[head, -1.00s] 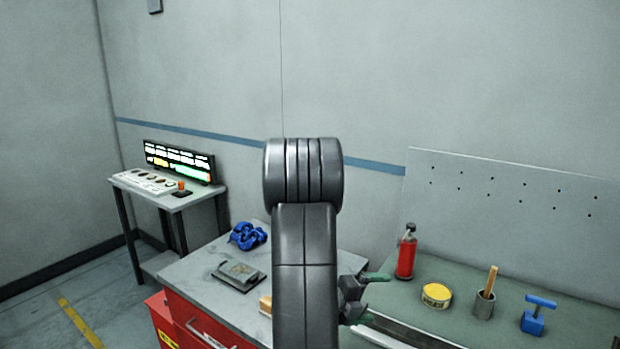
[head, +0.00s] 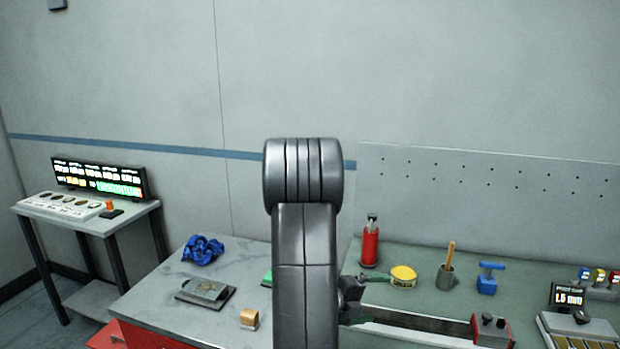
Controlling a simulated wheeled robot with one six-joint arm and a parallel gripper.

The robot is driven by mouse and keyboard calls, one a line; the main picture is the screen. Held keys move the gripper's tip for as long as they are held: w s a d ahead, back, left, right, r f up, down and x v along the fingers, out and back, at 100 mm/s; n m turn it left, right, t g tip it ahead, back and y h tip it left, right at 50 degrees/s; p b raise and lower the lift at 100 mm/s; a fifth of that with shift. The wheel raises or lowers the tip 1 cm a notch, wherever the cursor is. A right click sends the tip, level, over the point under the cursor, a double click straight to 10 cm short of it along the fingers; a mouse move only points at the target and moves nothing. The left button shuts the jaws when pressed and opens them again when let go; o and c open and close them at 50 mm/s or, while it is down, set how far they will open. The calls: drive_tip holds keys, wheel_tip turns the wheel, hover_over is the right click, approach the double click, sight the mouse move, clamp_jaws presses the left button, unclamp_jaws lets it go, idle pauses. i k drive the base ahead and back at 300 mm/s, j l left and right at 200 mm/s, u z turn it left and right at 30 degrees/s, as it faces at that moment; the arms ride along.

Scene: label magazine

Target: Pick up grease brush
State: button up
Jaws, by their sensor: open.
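A brush with a tan wooden handle (head: 451,254), likely the grease brush, stands nearly upright in a grey cup (head: 445,279) on the green bench at right. Its lower end is hidden inside the cup. My gripper (head: 370,299) shows to the left of the cup, partly hidden behind my arm. Its green-tipped fingers are apart, with nothing seen between them. It is apart from the brush in the picture.
A yellow tin (head: 403,277) and a red bottle (head: 370,246) stand left of the cup. A blue tool (head: 487,279) is right of it. A long dark rail with a red end block (head: 492,329) lies in front. A pegboard (head: 480,200) rises behind.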

sight(451, 245)
drive_tip(key=j+z, duration=0.15)
drive_tip(key=z, duration=0.2)
drive_tip(key=j+z, duration=0.1)
drive_tip(key=z, duration=1.15)
